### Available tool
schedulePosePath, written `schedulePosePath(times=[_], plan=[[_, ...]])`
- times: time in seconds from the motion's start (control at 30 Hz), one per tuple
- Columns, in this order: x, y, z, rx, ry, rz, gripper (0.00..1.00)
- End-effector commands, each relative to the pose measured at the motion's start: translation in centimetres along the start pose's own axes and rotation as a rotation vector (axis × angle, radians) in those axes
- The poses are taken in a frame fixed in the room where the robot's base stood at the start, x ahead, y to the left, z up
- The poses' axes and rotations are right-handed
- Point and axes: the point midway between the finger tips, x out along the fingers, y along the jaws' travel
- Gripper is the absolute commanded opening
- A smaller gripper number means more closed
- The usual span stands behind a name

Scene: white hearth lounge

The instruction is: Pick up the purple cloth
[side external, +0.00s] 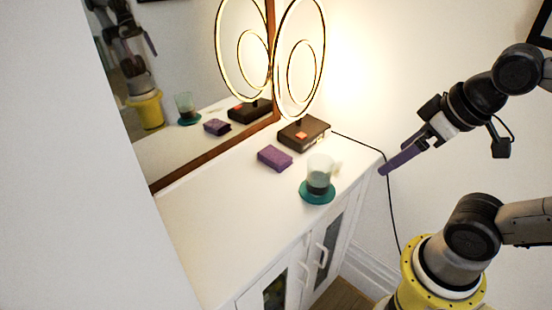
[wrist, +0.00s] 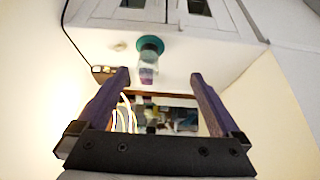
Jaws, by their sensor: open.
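The purple cloth (side external: 275,157) is a small folded block lying on the white cabinet top, left of a glass mug and in front of the lamp's dark base. In the wrist view the purple cloth (wrist: 147,77) shows small, between my fingers and just beyond the mug. My gripper (side external: 385,170) is in the air off the cabinet's right end, well apart from the cloth. Its two long purple fingers stand wide apart in the wrist view (wrist: 160,74), with nothing between them.
The glass mug (side external: 320,175) stands on a teal coaster (side external: 317,197), between my gripper and the cloth. A ring lamp (side external: 300,60) on a dark base (side external: 303,134) and a mirror (side external: 195,80) stand behind. A black cord (side external: 362,145) runs off the right end. The cabinet top's front left is clear.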

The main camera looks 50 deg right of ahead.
Motion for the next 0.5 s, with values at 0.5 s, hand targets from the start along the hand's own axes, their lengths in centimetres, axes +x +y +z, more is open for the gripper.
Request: schedulePosePath(times=[0.5], plan=[[-0.4, 0.6, -15.1, -0.05, 0.015, 0.004, 1.0]])
